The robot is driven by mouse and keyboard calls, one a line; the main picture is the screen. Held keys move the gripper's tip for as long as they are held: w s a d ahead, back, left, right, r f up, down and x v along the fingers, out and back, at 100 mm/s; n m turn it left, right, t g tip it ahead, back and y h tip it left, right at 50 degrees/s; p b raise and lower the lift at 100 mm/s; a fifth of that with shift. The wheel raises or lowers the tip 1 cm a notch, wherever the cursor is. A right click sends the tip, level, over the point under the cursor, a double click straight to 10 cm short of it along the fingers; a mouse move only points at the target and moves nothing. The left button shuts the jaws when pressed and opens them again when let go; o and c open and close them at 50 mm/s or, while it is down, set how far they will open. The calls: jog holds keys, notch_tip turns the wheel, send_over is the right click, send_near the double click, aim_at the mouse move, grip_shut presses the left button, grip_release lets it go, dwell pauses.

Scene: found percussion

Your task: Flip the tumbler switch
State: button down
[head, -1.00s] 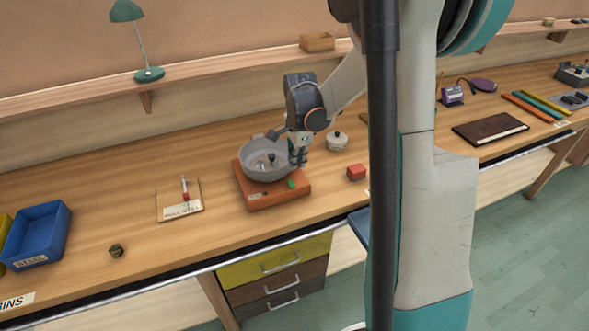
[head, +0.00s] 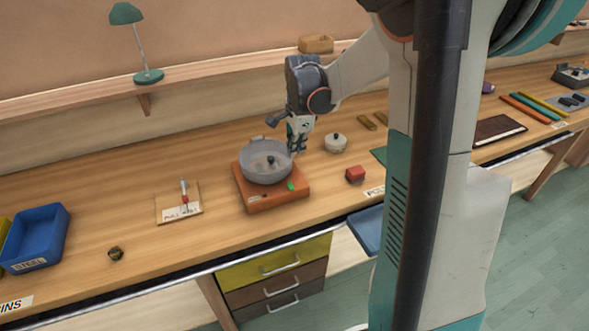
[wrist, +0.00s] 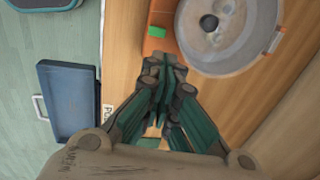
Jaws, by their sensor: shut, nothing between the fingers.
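An orange base (head: 270,203) on the bench carries a round grey pan (head: 266,176) with a dark knob in its middle. A small green piece (head: 291,186) sits at the base's front right corner; it looks like a switch, but its tilt is too small to tell. My gripper (head: 296,150) is shut and empty, above the bench at the pan's right rim. In the wrist view my gripper (wrist: 164,64) points toward the base's edge, with the green piece (wrist: 158,32) just beyond the fingertips.
A white lidded pot (head: 336,142) stands right of the pan, and a red block (head: 355,174) in front of it. A blue bin (head: 36,237) is at far left. A small dark object (head: 115,254) lies near the front edge.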

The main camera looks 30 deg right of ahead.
aim_at(292, 185)
jog(key=shift+w, duration=0.1)
jog(key=f+b, duration=0.1)
jog(key=f, duration=0.3)
jog(key=w+f+b, duration=0.1)
jog(key=f, duration=0.4)
jog(key=w+f+b, duration=0.1)
jog(key=f, duration=0.4)
jog(key=shift+d, duration=0.2)
jog(key=shift+r, duration=0.1)
jog(key=shift+w+f+g+b, duration=0.25)
jog(key=shift+f+g+b, duration=0.2)
jog(key=shift+g+b, duration=0.1)
jog(key=shift+s+r, duration=0.1)
